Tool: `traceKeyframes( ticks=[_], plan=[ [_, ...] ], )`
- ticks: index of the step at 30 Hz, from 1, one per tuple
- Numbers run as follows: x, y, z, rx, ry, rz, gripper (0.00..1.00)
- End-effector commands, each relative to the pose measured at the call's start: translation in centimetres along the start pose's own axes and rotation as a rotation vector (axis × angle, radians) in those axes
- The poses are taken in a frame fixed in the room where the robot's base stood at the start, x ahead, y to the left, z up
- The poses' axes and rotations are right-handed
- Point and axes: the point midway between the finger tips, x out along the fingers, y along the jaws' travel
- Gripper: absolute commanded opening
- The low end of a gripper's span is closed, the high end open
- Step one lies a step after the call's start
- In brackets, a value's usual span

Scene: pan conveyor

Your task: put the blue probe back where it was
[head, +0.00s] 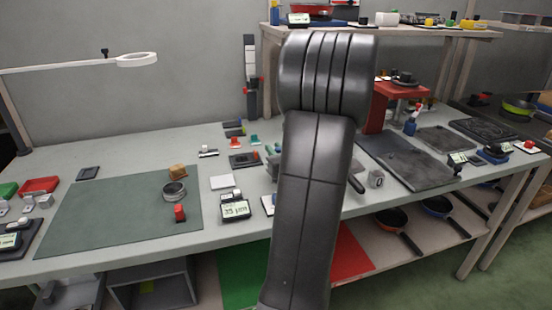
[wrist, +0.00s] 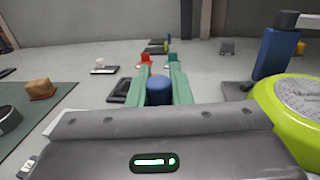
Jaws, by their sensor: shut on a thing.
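The blue probe (wrist: 158,91) shows in the wrist view as a short blue cylinder between the two green fingers of my gripper (wrist: 159,76). My gripper is shut on it. The probe's lower end is hidden behind the grey gripper body, so I cannot tell whether it touches anything below. I cannot pick out the place where the probe belongs.
A lime-green round thing with a speckled grey top (wrist: 299,96) and a blue upright thing with a dark cap (wrist: 274,54) stand close on the right. A dark tray (wrist: 124,91) lies left of the fingers. A green mat (head: 120,215) covers the left bench.

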Motion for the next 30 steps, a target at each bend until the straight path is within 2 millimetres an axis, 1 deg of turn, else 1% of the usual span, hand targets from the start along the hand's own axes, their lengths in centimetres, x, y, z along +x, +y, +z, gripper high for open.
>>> traceKeyframes(
  ticks=[1,3,10,14,15,18,26,30],
  plan=[
    [0.0,0.0,-1.1,0.003,0.002,0.000,0.00],
    [0.0,-0.1,-1.8,0.002,0.001,-0.002,0.00],
    [0.0,0.0,-1.7,-0.001,-0.001,-0.001,0.00],
    [0.0,0.0,-2.1,-0.001,-0.001,-0.001,0.00],
    [0.0,0.0,-2.1,-0.001,-0.001,-0.001,0.22],
    [0.0,0.0,-2.0,0.000,-0.001,-0.001,0.40],
    [0.0,0.0,-2.0,0.000,-0.001,-0.001,0.40],
    [-0.1,0.0,-1.5,0.000,0.000,-0.001,0.40]
  ],
)
